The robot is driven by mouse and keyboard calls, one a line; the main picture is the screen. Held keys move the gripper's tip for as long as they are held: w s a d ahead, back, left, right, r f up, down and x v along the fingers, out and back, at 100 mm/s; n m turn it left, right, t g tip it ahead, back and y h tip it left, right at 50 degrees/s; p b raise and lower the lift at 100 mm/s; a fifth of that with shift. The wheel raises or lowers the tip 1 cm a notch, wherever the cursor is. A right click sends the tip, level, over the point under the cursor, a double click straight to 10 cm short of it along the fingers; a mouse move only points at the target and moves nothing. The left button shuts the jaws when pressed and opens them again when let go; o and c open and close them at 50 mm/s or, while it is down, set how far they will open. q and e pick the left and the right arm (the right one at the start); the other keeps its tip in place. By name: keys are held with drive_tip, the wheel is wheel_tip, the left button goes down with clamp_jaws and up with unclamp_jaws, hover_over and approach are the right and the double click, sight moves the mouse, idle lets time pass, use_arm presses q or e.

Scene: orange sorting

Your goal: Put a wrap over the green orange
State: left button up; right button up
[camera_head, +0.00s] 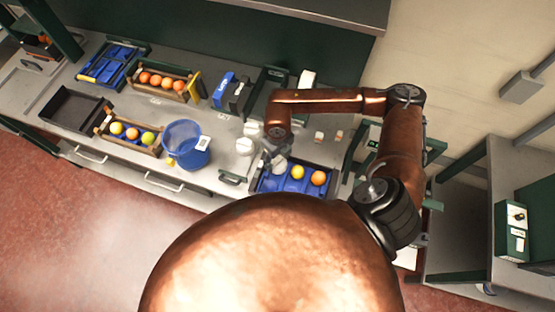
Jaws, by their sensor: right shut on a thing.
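My right gripper (275,158) reaches in from the right and points down over the left part of a blue tray (262,187). It is shut on a small whitish thing (279,167), which looks like a wrap; the fingers partly hide it. A yellow fruit (298,172) and an orange (318,178) sit in the tray to the right of the gripper. A yellow-green fruit (148,138) sits at the right end of a wooden crate further left. I cannot tell whether a green orange lies under the gripper. White wraps or cups (244,146) stand left of the gripper. My left gripper is out of view.
A blue bucket (186,158) stands between the front crate (128,144) and the white pieces. A rear crate (163,93) holds several oranges. A black tray (66,110) and a blue tray (103,80) stand at the left. A blue box (225,88) stands behind.

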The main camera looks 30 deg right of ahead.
sight(278, 159)
drive_tip(key=shift+f, duration=0.25)
drive_tip(key=o, duration=1.1)
drive_tip(key=shift+o, duration=0.3)
drive_tip(key=o, duration=0.3)
drive_tip(key=shift+r+p, duration=1.85)
drive_tip(key=shift+r, duration=2.2)
